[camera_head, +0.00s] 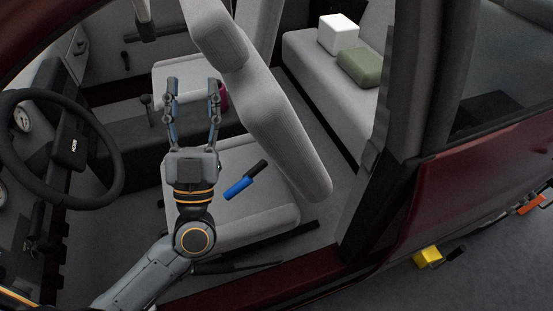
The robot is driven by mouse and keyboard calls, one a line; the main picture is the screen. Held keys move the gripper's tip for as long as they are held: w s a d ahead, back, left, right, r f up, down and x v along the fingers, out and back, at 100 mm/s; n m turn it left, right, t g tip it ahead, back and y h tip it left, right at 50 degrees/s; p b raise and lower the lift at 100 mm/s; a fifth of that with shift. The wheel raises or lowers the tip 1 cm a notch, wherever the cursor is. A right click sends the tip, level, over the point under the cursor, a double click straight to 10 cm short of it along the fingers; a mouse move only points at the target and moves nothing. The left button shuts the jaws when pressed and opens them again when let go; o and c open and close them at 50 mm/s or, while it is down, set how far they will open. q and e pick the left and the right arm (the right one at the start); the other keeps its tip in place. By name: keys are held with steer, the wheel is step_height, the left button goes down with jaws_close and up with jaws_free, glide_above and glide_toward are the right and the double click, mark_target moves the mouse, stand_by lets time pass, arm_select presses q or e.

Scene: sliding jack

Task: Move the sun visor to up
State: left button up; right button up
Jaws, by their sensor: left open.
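My left gripper (193,98) is open and empty, its two fingers spread and pointing up the picture. It is above the near front seat, to the right of the steering wheel. No sun visor can be made out for certain. A narrow grey part (143,15) hangs at the top edge, left of the gripper, and I cannot tell whether it is the visor. My right gripper is not in view.
The steering wheel (112,172) is at the left. A blue-handled tool (240,187) lies on the seat (270,208) beside my arm. The seat back (272,112) rises to the right. White (338,34) and green (359,67) blocks sit on the rear seat.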

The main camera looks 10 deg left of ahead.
arm_select(q)
steer(key=d+f+m+g+h, duration=1)
steer(key=d+f+h, duration=0.3)
steer(key=h, duration=0.2)
steer(key=shift+w+m, duration=0.15)
steer(key=shift+m, duration=0.25)
steer(key=shift+r, duration=0.1)
